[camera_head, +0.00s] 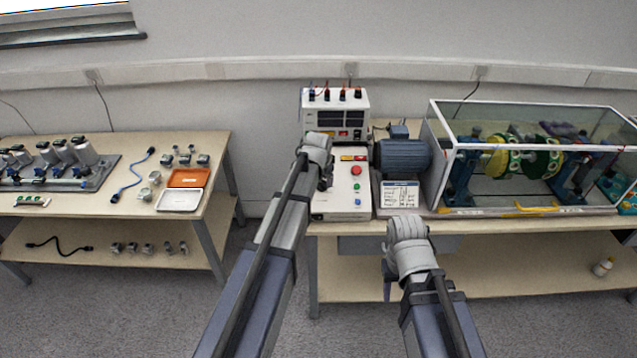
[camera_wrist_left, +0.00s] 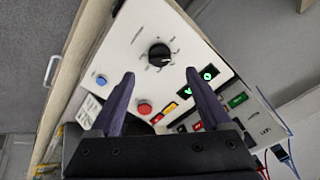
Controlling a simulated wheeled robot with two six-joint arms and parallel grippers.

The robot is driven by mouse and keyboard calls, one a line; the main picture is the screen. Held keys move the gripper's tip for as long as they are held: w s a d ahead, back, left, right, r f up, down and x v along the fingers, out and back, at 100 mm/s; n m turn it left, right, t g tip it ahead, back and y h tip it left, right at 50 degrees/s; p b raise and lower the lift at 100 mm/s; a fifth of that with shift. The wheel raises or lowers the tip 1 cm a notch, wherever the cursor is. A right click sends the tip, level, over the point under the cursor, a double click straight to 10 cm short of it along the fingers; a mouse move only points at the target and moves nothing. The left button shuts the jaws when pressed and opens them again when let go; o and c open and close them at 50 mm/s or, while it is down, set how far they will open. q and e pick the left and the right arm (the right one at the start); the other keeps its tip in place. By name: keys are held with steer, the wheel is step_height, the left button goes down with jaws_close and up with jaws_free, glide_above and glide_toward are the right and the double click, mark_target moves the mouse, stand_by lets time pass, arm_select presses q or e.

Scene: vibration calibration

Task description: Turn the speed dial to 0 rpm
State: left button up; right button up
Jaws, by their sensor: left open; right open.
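The speed dial (camera_wrist_left: 159,54) is a round black knob with a white pointer line, on a white control box (camera_wrist_left: 130,42) in the left wrist view. Marks ring the dial, too small to read. My left gripper (camera_wrist_left: 160,73) is open, its two purple fingers apart at the near side of the dial, with nothing between them. In the head view the control box (camera_head: 345,207) stands on the right bench, and my left arm hides the dial. My right gripper (camera_head: 387,287) is open, low in front of the bench, mostly hidden by its wrist.
A red button (camera_wrist_left: 145,107), a blue button (camera_wrist_left: 101,80) and a green-lit display (camera_wrist_left: 208,75) share the panel. A power supply (camera_head: 335,103) stands behind the box. A motor (camera_head: 403,157) and a glass-covered rig (camera_head: 535,160) stand right. Another bench (camera_head: 130,205) is left.

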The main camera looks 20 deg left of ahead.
mark_target(322, 184)
arm_select(q)
steer(key=shift+b+x, duration=3.35)
steer(key=shift+x, duration=0.55)
steer(key=shift+s, duration=0.1)
jaws_close()
